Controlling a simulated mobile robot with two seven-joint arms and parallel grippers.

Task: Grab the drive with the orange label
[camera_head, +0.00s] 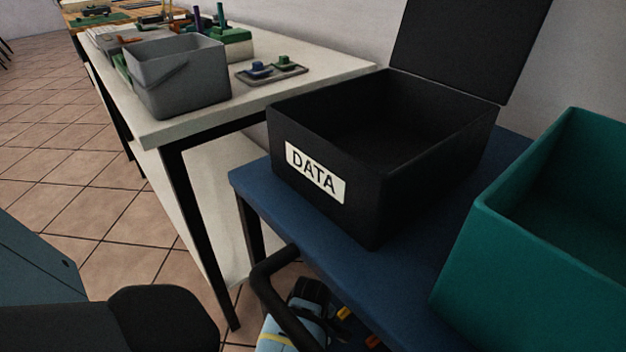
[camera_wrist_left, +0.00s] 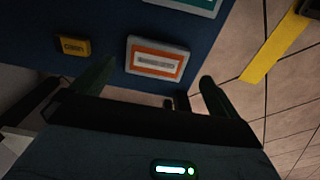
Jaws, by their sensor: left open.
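The drive with the orange label (camera_wrist_left: 157,60) is a pale, flat block on a dark blue surface, in the upper middle of the left wrist view. A white strip with unreadable text crosses its orange face. My left gripper (camera_wrist_left: 158,72) is open, its two dark fingers pointing toward the drive, one on either side of it in the picture. Nothing is between the fingers that I can see as held; how far they are from the drive is hard to tell. I cannot make out the drive in the head view. My right gripper is not in view.
A teal-labelled block (camera_wrist_left: 190,4) and a small yellow block (camera_wrist_left: 73,46) lie near the drive. An open black DATA box (camera_head: 380,170) and a teal bin (camera_head: 530,250) stand on a blue top (camera_head: 330,225). A grey bin (camera_head: 180,80) stands on the white table (camera_head: 330,80).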

